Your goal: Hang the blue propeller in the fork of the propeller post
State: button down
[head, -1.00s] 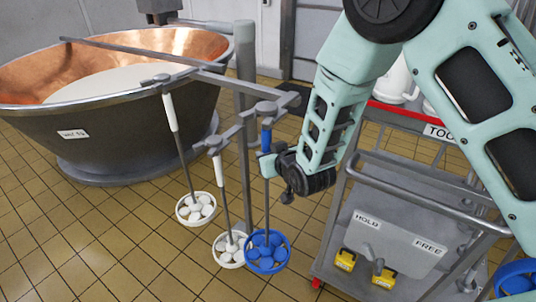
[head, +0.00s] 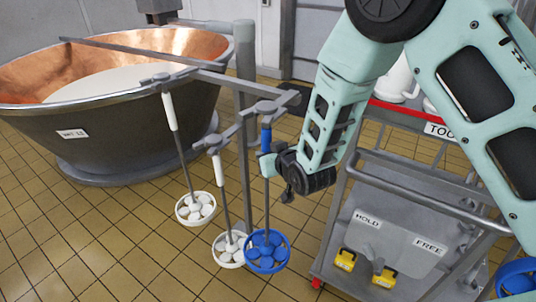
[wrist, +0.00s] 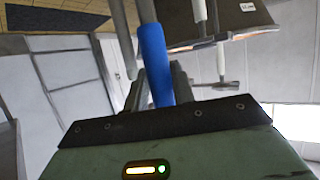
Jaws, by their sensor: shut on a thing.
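The blue propeller (head: 267,253) hangs upright, its caged blue head low over the floor and its blue grip sleeve (head: 266,138) higher up. My gripper (head: 267,165) is shut on its shaft at the sleeve, which also shows between the jaws in the wrist view (wrist: 153,55). The propeller post (head: 247,120) is a grey column with side arms. The top of the blue propeller is at the end of an arm, by the fork (head: 263,107). I cannot tell whether it bears on the fork. Two white propellers hang left of it, the nearer one (head: 229,248) close beside the blue head.
A copper-lined vat (head: 120,125) stands at the left, with a grey bar across it. A second white propeller (head: 196,207) hangs near the vat. A tool cart (head: 400,232) with HOLD and FREE labels and yellow blocks stands at the right. A blue ring (head: 517,279) shows at the right edge.

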jog(key=shift+w+d, duration=0.1)
jog(key=shift+d, duration=0.05)
jog(key=c, duration=1.1)
grip_release()
jog(key=shift+f, duration=0.1)
jog(key=p+v, duration=0.5)
jog(key=v, duration=1)
jog(key=shift+r, duration=0.4)
jog(key=p+v, duration=0.1)
jog(key=p, duration=0.3)
jog(key=p+v, duration=0.1)
jog(key=p, duration=0.4)
jog(key=shift+s+f, duration=0.2)
